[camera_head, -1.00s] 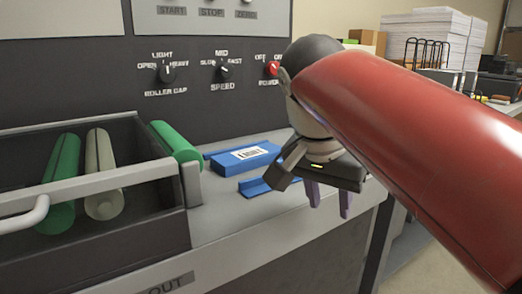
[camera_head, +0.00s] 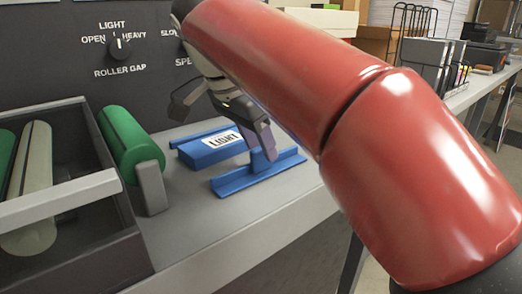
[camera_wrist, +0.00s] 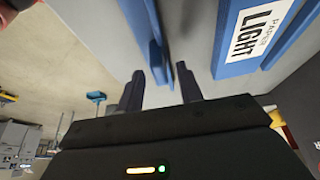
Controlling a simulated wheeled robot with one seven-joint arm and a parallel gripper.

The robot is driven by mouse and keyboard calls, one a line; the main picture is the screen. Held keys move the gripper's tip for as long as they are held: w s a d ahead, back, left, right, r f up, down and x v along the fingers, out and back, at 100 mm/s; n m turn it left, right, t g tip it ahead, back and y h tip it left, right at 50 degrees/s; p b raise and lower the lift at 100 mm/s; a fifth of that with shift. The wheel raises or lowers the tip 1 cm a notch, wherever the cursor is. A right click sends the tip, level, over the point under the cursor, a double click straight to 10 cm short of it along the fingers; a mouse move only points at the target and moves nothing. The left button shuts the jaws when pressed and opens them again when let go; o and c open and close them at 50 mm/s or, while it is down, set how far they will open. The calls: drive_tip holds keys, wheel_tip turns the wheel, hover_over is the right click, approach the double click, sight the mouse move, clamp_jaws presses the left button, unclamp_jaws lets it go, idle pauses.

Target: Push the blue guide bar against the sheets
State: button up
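The blue guide bar (camera_head: 240,181) lies flat on the grey table, with a small upright tab. It also shows in the wrist view (camera_wrist: 142,22), running up the picture. A blue block with a white "LIGHT" label (camera_head: 190,155) lies behind it; a strip of grey table separates them. In the wrist view this labelled block (camera_wrist: 232,68) is at the upper right. My gripper (camera_wrist: 160,70) is open, its two dark fingers apart near the bar's tab. In the head view my gripper (camera_head: 262,148) is at the bar; contact is unclear. Loose sheets cannot be made out.
A green roller (camera_head: 128,140) and a grey post (camera_head: 152,188) stand left of the blue parts. A roller tray (camera_head: 60,200) is at far left. The control panel (camera_head: 110,75) rises behind. Grey table (camera_head: 215,215) is clear in front of the bar.

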drive_tip(key=shift+x, duration=0.9)
clamp_jaws()
